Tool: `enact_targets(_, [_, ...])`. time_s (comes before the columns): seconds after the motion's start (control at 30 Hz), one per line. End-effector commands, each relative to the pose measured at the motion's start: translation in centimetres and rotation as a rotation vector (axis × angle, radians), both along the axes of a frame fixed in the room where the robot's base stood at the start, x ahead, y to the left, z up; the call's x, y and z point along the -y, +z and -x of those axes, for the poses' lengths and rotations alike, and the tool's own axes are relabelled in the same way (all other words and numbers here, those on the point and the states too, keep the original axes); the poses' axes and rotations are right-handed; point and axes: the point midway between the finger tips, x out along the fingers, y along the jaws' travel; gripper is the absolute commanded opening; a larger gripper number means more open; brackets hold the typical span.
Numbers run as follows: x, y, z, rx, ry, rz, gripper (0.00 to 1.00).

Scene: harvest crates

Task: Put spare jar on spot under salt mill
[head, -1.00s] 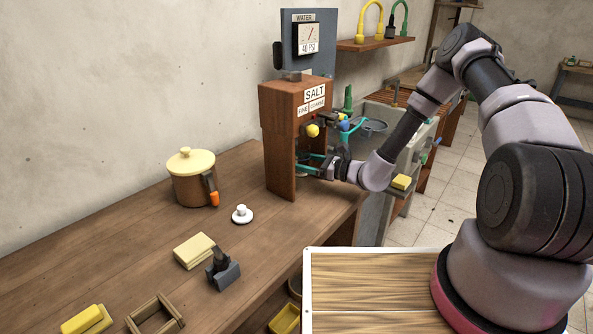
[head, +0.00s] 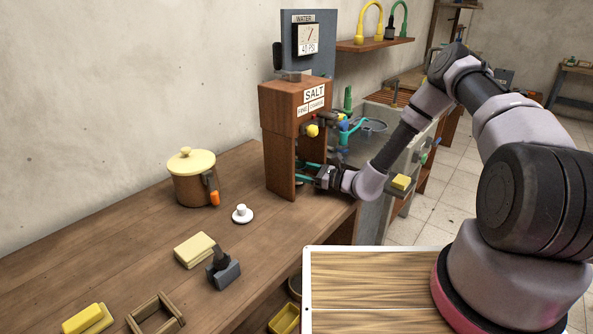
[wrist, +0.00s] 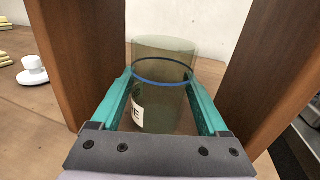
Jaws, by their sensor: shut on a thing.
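The salt mill (head: 295,112) is a wooden stand on the counter with a SALT label and smaller labels below it. My gripper (head: 308,172) reaches in between its legs, low down. In the wrist view the teal fingers (wrist: 163,100) are shut on a see-through olive jar (wrist: 165,68) with a dark blue band and a white label, partly hidden by a finger. The jar looks upright between the two wooden legs. I cannot tell whether its base touches the counter, and the spot under it is hidden. In the head view the jar is hard to make out.
The mill's legs (wrist: 82,55) stand close on both sides of my gripper. A brown pot (head: 193,188) with a cream lid and a white knobbed piece (head: 242,214) stand on the counter to the left. A yellow knob (head: 312,131) juts from the mill above my arm.

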Motion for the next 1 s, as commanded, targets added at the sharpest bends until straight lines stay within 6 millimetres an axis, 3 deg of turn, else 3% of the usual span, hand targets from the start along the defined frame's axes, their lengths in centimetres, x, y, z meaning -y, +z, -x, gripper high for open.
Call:
enact_targets(0.07, [0.1,-1.2,0.4,-0.015,0.000,0.007,0.03])
enact_targets(0.1, [0.2,-1.3,0.4,-0.015,0.000,0.009,0.81])
enact_targets(0.13, [0.2,-1.3,0.4,-0.014,0.000,0.009,0.90])
enact_targets(0.47, [0.2,-1.2,0.4,-0.014,0.001,0.011,0.90])
enact_targets(0.6, [0.2,0.1,0.4,-0.012,0.001,0.011,0.90])
enact_targets(1.0, [8.3,0.2,3.5,-0.012,-0.003,0.007,0.90])
